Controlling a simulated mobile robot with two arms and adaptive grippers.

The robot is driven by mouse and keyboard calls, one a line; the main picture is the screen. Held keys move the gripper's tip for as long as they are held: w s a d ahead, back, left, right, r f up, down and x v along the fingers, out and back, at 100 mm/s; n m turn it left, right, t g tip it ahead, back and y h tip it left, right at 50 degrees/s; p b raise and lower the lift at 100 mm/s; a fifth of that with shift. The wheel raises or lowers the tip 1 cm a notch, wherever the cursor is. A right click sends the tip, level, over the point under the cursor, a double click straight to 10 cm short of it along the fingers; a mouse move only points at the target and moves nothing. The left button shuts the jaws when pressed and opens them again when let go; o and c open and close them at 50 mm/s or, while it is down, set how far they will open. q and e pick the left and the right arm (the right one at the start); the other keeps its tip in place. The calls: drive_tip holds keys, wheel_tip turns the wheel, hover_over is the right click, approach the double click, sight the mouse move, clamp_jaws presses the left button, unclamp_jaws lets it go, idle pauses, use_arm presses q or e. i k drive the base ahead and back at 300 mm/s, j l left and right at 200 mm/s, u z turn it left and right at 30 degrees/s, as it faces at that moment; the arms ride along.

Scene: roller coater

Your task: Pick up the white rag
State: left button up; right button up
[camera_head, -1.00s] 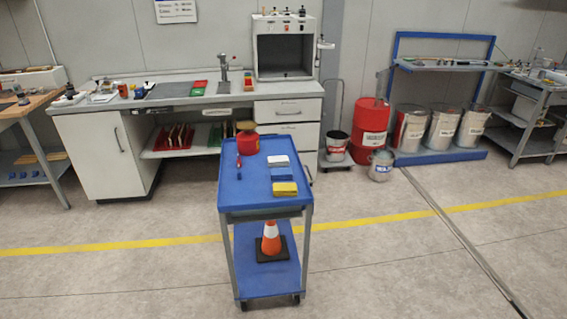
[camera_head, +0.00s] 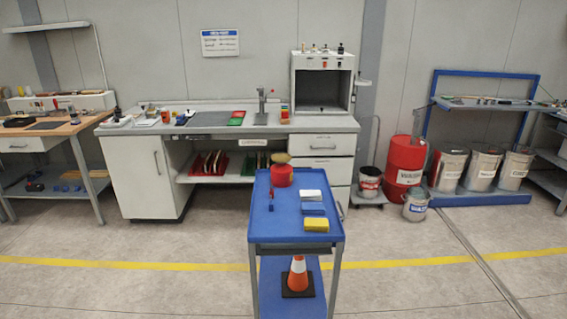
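A small white folded rag (camera_head: 312,195) lies on the top of the blue cart (camera_head: 262,225), toward its right side. A blue folded piece (camera_head: 313,209) lies just in front of it, and a yellow folded piece (camera_head: 316,225) lies in front of that. A red can (camera_head: 281,175) with a tan top stands at the cart's far end, to the left of the white rag. Neither of my grippers shows in the head view.
An orange and white cone (camera_head: 298,272) stands on the cart's lower shelf. A workbench (camera_head: 330,124) with cabinets runs behind the cart. A red drum (camera_head: 405,160) and several buckets stand at the right. The floor in front looks clear.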

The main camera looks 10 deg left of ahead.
sight(306, 195)
drive_tip(key=i+j+z, duration=0.15)
drive_tip(key=i+j, duration=0.2)
drive_tip(key=i+j+z, duration=0.15)
drive_tip(key=i+j, duration=0.15)
drive_tip(key=j, duration=0.25)
drive_tip(key=i+j+z, duration=0.1)
drive_tip(key=i+j, duration=0.2)
drive_tip(key=j, duration=0.2)
drive_tip(key=i+j+z, duration=0.15)
drive_tip(key=i+j, duration=0.15)
drive_tip(key=j, duration=0.25)
drive_tip(key=i+j+z, duration=0.15)
drive_tip(key=j, duration=0.4)
drive_tip(key=i+j+z, duration=0.15)
drive_tip(key=i+j, duration=0.2)
drive_tip(key=j, duration=0.25)
drive_tip(key=i+j+z, duration=0.1)
drive_tip(key=j, duration=0.55)
drive_tip(key=i+j+z, duration=0.15)
drive_tip(key=j, duration=0.45)
drive_tip(key=i, duration=0.1)
